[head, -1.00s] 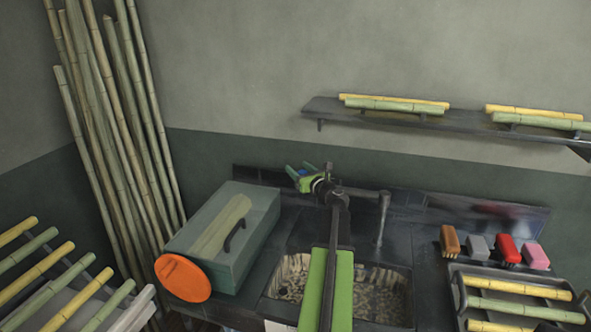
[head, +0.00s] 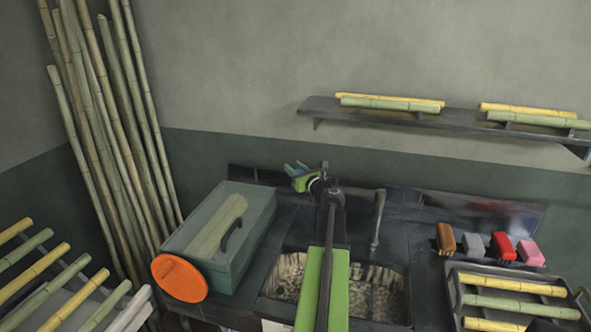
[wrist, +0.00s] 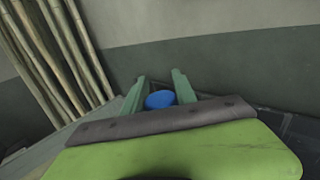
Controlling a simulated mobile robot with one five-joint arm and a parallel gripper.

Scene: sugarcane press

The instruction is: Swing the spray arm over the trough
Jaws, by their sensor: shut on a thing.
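My gripper (head: 297,169) reaches to the back of the counter, left of the tap-like post. Its green fingers are closed about a small blue piece (head: 304,173); in the wrist view the blue piece (wrist: 160,99) sits between the fingers. It may be the end of the spray arm, but the link is hidden. A dark upright post (head: 378,216), likely part of the spray arm, stands behind the trough. The trough (head: 378,293) is a stone-patterned basin set in the dark counter.
A grey-green box (head: 222,260) with a dark handle and an orange disc (head: 180,278) stands left of the trough. Several coloured blocks (head: 474,245) and a rack (head: 452,300) with canes are at right. A shelf (head: 460,122) hangs above. Tall canes (head: 100,130) lean at far left.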

